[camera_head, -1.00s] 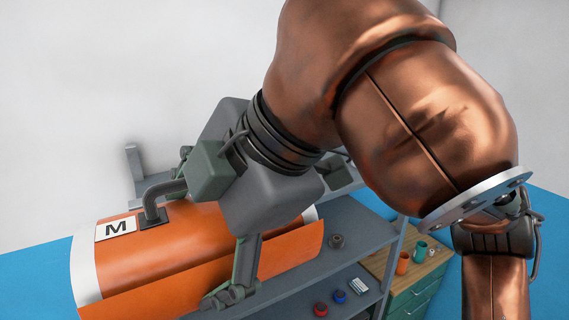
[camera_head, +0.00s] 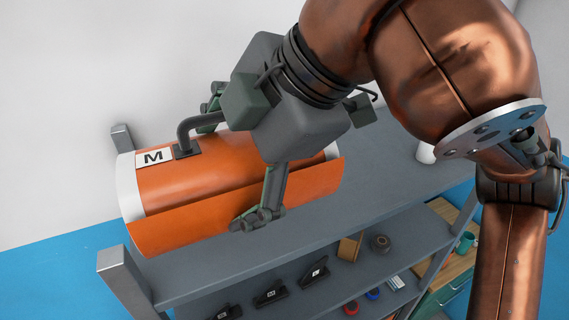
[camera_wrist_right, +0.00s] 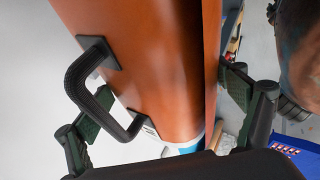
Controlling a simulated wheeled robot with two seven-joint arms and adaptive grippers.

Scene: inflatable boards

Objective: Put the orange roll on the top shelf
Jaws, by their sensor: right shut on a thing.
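The orange roll (camera_head: 230,190) has a white end band, a label with the letter M and a dark handle. My right gripper (camera_head: 238,158) is shut on it, with a finger on each side. The roll lies lengthwise over the left part of the grey top shelf (camera_head: 355,205). I cannot tell whether it touches the shelf. In the right wrist view the roll (camera_wrist_right: 150,50) runs between the fingers (camera_wrist_right: 165,115), with the handle at left. My left gripper is not in view.
A grey post (camera_head: 122,275) rises at the shelf's near left corner and another (camera_head: 121,138) at the back left. A white cup (camera_head: 427,152) stands at the top shelf's far right. The top shelf's middle is clear.

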